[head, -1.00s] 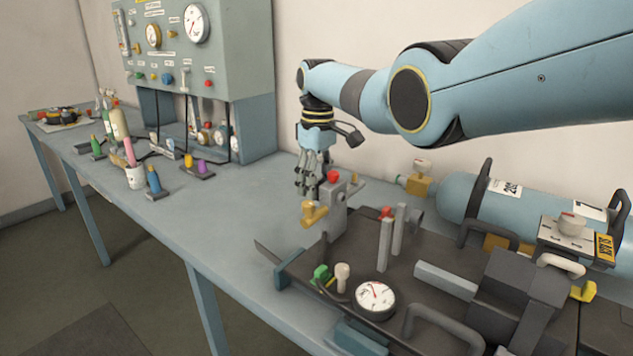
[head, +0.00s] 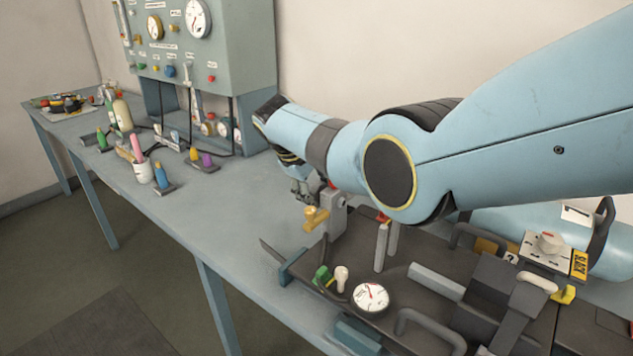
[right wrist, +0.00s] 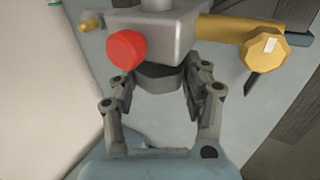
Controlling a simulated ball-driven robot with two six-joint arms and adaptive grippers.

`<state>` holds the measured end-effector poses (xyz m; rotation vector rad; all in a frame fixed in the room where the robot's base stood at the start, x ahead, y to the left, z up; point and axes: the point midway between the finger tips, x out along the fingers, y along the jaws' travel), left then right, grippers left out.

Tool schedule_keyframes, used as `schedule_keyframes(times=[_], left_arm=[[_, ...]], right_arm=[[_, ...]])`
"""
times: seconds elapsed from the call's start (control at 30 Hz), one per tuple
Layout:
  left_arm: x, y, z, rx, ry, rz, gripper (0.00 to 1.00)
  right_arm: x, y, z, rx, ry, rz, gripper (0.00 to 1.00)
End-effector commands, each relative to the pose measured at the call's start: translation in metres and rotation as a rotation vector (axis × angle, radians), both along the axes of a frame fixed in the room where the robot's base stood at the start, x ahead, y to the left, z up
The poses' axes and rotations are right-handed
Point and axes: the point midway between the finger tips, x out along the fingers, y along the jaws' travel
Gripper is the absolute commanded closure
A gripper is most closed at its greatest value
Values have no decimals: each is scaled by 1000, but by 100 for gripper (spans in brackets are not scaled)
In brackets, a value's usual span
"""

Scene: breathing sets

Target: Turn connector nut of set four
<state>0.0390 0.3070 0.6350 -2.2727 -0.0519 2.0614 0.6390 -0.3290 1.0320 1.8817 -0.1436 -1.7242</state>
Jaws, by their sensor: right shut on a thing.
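A grey block (head: 336,212) with a brass fitting (head: 315,217) stands at the back edge of the dark set on the bench, in the middle of the head view. In the right wrist view the block (right wrist: 160,25) carries a red knob (right wrist: 126,49) and the brass fitting (right wrist: 245,35) with a faceted end. A dark grey round nut (right wrist: 162,78) sits against the block. My right gripper (right wrist: 165,88) has its fingers on both sides of this nut and is shut on it. In the head view my right gripper (head: 306,193) is partly hidden by its arm. My left gripper is not in view.
A pressure gauge (head: 370,298), a green knob (head: 321,276) and upright grey posts (head: 381,248) stand close in front of the block. A blue cylinder (head: 500,222) lies behind my right arm.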

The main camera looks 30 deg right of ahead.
Motion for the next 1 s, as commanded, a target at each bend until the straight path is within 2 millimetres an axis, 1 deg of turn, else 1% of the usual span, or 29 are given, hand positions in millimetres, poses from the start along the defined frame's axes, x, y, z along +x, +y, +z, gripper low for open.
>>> schedule_keyframes(times=[0.3, 0.7, 0.73, 0.9, 1.0], left_arm=[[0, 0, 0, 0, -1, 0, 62], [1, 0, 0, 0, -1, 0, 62], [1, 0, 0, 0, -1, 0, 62], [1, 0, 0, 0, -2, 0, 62], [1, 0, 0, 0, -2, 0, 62]], right_arm=[[0, 1, -1, -83, -31, 1, 85], [0, 1, -1, -89, -33, 0, 85], [0, 1, -1, -89, -33, 0, 52], [0, 1, -1, -89, -32, -1, 29], [0, 1, -1, -88, -32, -1, 29]])
